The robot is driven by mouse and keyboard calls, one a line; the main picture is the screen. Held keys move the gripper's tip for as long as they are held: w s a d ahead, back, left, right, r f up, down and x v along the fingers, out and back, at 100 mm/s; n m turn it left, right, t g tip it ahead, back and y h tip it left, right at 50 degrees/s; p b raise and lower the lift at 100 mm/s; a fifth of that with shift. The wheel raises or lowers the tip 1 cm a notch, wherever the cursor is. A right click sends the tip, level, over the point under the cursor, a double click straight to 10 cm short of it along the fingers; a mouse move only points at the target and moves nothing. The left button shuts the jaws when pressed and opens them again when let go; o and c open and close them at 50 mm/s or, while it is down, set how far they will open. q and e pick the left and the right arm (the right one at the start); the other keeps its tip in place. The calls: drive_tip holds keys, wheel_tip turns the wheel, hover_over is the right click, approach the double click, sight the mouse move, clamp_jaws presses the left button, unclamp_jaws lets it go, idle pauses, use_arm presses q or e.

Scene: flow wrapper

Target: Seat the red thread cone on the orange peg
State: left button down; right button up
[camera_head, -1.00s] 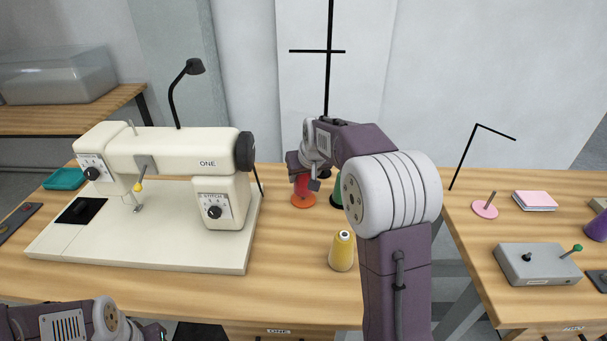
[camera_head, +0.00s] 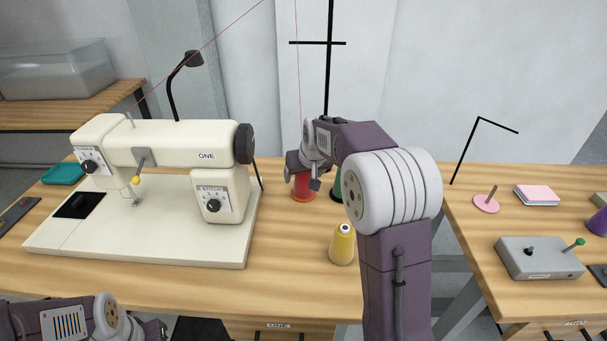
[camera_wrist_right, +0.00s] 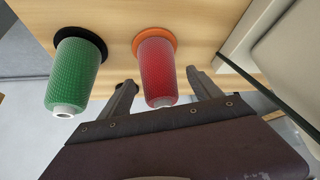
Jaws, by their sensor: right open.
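The red thread cone (camera_wrist_right: 158,75) stands on the orange disc base (camera_wrist_right: 154,36) in the right wrist view, and the peg itself is hidden inside it. In the head view the red cone (camera_head: 304,188) shows just below my right gripper (camera_head: 300,168), partly covered by it. My right gripper (camera_wrist_right: 161,78) is open, with one finger on each side of the cone and gaps visible. My left gripper (camera_head: 153,329) is at the bottom left edge, largely cut off, and its jaws cannot be made out.
A green cone (camera_wrist_right: 75,75) on a black base stands beside the red one. A yellow cone (camera_head: 342,245) stands nearer on the table. The cream sewing machine (camera_head: 165,190) is to the left. A black thread stand (camera_head: 329,70) rises behind. A grey control box (camera_head: 540,262) sits on the right table.

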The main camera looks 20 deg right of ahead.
drive_tip(key=p+v, duration=0.2)
drive_tip(key=v, duration=0.6)
drive_tip(key=shift+s+r, duration=0.15)
drive_tip(key=shift+r, duration=0.2)
